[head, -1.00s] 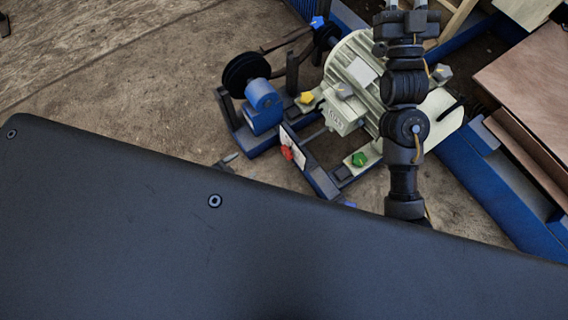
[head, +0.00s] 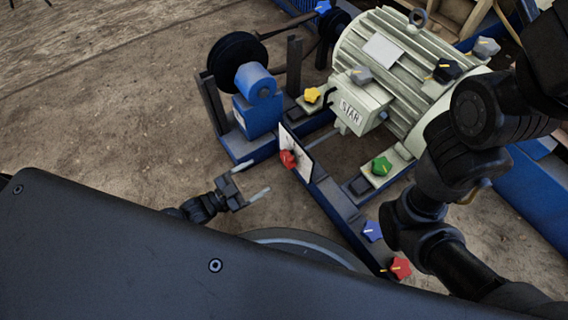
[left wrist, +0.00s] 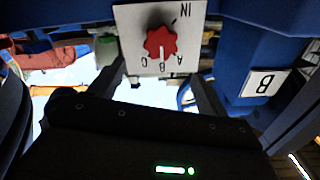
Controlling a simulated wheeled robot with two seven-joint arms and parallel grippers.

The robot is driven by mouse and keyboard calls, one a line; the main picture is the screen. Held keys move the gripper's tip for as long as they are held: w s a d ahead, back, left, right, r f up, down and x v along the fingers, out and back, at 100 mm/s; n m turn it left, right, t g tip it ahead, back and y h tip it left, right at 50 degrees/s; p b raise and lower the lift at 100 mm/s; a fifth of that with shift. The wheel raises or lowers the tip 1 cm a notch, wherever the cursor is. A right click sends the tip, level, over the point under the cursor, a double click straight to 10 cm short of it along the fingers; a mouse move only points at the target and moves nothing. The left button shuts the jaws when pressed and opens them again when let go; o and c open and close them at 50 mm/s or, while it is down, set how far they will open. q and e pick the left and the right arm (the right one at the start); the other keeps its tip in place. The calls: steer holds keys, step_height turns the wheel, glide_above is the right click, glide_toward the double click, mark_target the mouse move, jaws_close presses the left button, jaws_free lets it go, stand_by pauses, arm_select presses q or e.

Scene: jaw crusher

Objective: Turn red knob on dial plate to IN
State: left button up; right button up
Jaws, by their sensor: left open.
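The red knob (head: 288,159) sits on the white dial plate (head: 297,148), which stands upright on a blue frame. In the left wrist view the red knob (left wrist: 160,43) is near the top centre of the dial plate (left wrist: 128,22). IN is printed at the plate's upper right, and A, B and C run below the knob. A pale mark on the knob appears to point down toward B. My left gripper (head: 254,180) is open and empty, left of and below the knob, apart from it. In the wrist view its fingers (left wrist: 158,88) lie below the plate, either side. My right gripper is out of view.
A cream motor (head: 395,65) stands behind, with grey and black knobs. Yellow (head: 312,95), green (head: 381,166) and blue (head: 372,231) knobs are nearby, plus a second red knob (head: 400,268). My right arm crosses the right side. Bare floor lies left.

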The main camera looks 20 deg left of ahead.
mark_target(285, 160)
arm_select(q)
steer(key=b+x, duration=0.4)
steer(key=x, duration=0.5)
steer(key=shift+w+d+f+b, duration=0.1)
steer(key=shift+w+f+b, duration=0.05)
steer(key=shift+b, duration=0.2)
steer(key=shift+w+d, duration=0.4)
steer(key=shift+w, duration=0.1)
steer(key=shift+c, duration=0.4)
steer(key=c, duration=0.9)
